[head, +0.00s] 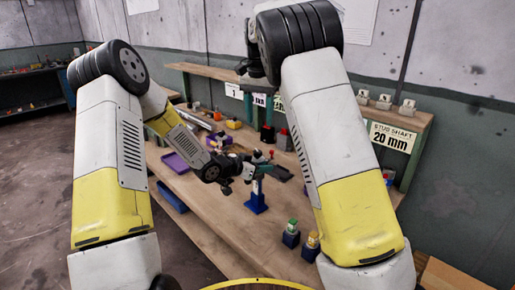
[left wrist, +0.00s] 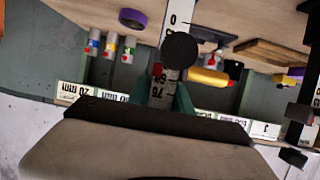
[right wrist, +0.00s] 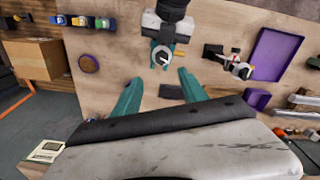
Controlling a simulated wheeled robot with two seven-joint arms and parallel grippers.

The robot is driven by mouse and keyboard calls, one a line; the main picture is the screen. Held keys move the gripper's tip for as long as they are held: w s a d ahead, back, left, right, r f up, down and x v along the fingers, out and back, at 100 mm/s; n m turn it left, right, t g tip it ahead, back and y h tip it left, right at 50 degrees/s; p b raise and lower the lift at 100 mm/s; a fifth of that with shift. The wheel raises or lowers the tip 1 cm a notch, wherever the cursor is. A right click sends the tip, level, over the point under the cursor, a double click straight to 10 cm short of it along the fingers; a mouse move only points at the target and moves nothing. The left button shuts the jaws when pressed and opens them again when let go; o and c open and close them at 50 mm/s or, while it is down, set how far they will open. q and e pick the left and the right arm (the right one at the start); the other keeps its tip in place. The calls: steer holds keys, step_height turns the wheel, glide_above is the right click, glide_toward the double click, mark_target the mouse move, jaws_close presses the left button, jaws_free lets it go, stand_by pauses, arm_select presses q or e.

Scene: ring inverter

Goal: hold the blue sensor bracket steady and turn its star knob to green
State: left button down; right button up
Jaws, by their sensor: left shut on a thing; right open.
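The blue sensor bracket (head: 256,198) stands upright on the workbench in the head view. My left gripper (head: 252,168) is at its upper part, shut on it. In the left wrist view my left gripper (left wrist: 163,95) has its teal fingers on either side of a pale piece with red marks, and a dark round part (left wrist: 180,49) lies in front. In the right wrist view, a round knob with a white pointer (right wrist: 161,55) shows by the left fingers; its pointed-to colour is too small to tell. My right gripper (right wrist: 156,78) is open and empty, above and apart from the knob.
On the workbench (head: 215,215), a green-topped block (head: 291,233) and a yellow-topped block (head: 312,243) stand at the front right. A purple tray (head: 187,147) lies at the back left. A raised shelf with size labels (head: 392,137) runs along the back.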

mark_target(258, 151)
steer(key=f, duration=1.1)
steer(key=shift+a+f, duration=0.25)
jaws_close()
